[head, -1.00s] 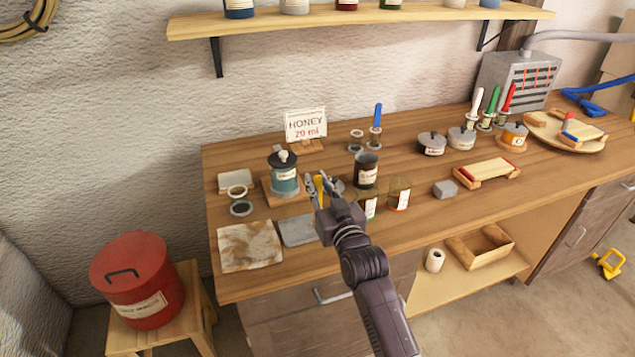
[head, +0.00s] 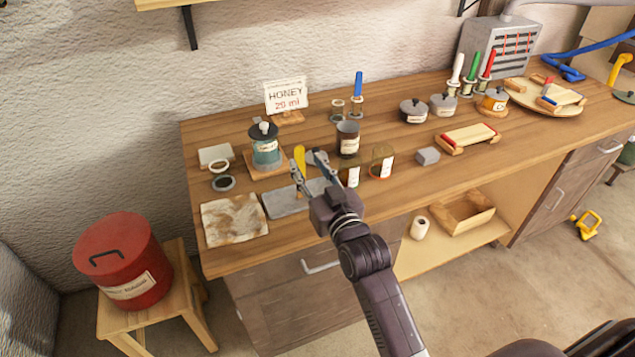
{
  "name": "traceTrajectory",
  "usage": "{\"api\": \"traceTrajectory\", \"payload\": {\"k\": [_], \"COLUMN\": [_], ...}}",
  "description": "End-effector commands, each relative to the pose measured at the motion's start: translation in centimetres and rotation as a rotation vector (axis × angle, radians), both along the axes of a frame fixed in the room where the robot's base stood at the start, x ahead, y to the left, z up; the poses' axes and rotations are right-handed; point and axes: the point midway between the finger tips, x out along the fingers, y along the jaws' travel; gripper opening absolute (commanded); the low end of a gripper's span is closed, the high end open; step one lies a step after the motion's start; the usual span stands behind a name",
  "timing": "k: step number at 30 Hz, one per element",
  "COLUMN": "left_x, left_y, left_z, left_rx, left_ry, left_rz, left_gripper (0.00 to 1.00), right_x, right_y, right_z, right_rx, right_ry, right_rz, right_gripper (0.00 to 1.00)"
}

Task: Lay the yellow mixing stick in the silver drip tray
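The yellow mixing stick (head: 299,157) shows upright, with its broad yellow end up, near the left fingertip of my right gripper (head: 305,172). Its lower part is partly hidden by that finger, and I cannot tell whether it touches the finger or the tray. The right gripper's two fingers are spread, with a visible gap between them. The silver drip tray (head: 282,205) lies flat on the bench, below and left of the gripper, its right part hidden by the gripper. My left gripper is not in view.
A dark labelled can (head: 347,140) and glass jars (head: 381,164) stand close right of the gripper. A teal pot (head: 265,150) stands on a wooden board to the left. A stained cloth (head: 233,220) lies left of the tray.

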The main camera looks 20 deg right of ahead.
Motion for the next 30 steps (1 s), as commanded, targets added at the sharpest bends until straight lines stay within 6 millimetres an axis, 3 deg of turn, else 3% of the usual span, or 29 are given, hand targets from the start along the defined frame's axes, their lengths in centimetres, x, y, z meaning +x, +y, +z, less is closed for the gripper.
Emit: {"api": "traceTrajectory", "payload": {"k": [4,10,27,30], "left_x": [0.0,0.0,0.0,0.0], "left_y": [0.0,0.0,0.0,0.0], "left_z": [-0.6,-0.9,-0.9,-0.9], "left_rx": [0.000,0.000,-0.001,-0.001], "left_ry": [0.000,0.000,0.000,0.000], "left_rz": [-0.001,-0.001,-0.001,-0.001], "left_gripper": [0.66,0.66,0.66,0.66], "right_x": [-3.1,-5.5,-6.2,-6.5], "right_y": [-0.1,-0.2,-0.2,-0.1], "right_z": [-0.2,-0.1,0.0,-0.7], "right_rx": [-0.001,-0.002,-0.001,-0.004], "right_ry": [0.002,0.001,0.000,0.028], "right_rz": [0.000,0.000,0.000,0.004], "right_gripper": [0.34,0.34,0.34,0.34]}}
